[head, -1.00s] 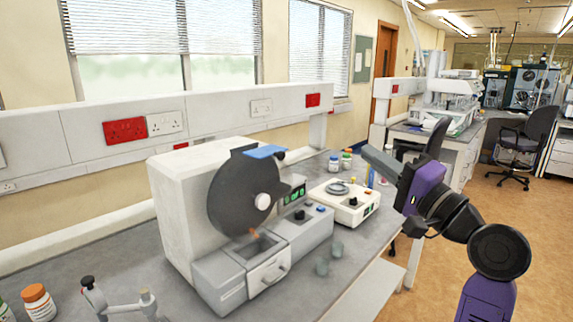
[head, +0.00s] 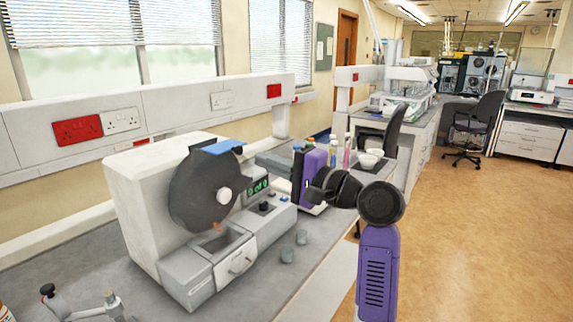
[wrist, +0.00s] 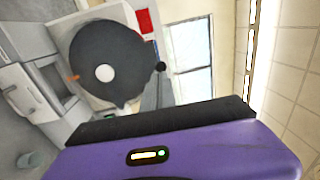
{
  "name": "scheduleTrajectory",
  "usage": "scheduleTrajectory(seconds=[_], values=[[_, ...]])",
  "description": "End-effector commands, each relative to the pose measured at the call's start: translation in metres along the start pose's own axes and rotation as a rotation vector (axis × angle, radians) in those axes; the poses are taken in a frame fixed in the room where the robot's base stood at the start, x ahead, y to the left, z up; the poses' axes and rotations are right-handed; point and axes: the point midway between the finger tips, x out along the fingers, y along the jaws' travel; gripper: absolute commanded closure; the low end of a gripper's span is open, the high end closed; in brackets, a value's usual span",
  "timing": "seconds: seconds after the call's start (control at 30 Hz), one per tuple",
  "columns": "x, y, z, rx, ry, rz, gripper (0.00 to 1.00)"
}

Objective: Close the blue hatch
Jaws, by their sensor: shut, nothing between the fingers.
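The blue hatch (head: 224,146) is a flat blue piece at the top edge of the dark grey drum (head: 186,196), on the front of a white bench machine (head: 130,205). It sticks out from the drum's rim, with a dark knob near its right end. My gripper (head: 267,157) is to the right of the drum at about the height of the hatch, shut and empty, apart from the hatch. In the wrist view the drum (wrist: 85,55) shows beyond my gripper (wrist: 160,122).
An open tray (head: 222,248) with a handle sits below the drum. Bottles (head: 346,153) and a white bowl (head: 370,157) stand behind my arm. A metal stand (head: 90,308) is front left. Floor at right is clear.

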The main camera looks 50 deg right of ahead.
Motion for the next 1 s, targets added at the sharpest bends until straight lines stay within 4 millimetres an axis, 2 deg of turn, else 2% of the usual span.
scheduleTrajectory(seconds=[0.1,0.3,0.77,0.87,1.0], values=[[0.021,-0.002,0.001,0.001,-0.004,0.000,1.00],[0.039,-0.001,0.001,0.000,-0.002,0.001,1.00],[0.045,0.000,0.000,-0.001,-0.001,0.000,1.00],[0.057,0.000,0.001,0.001,-0.003,0.001,1.00],[0.085,0.002,0.000,0.001,-0.003,0.000,1.00]])
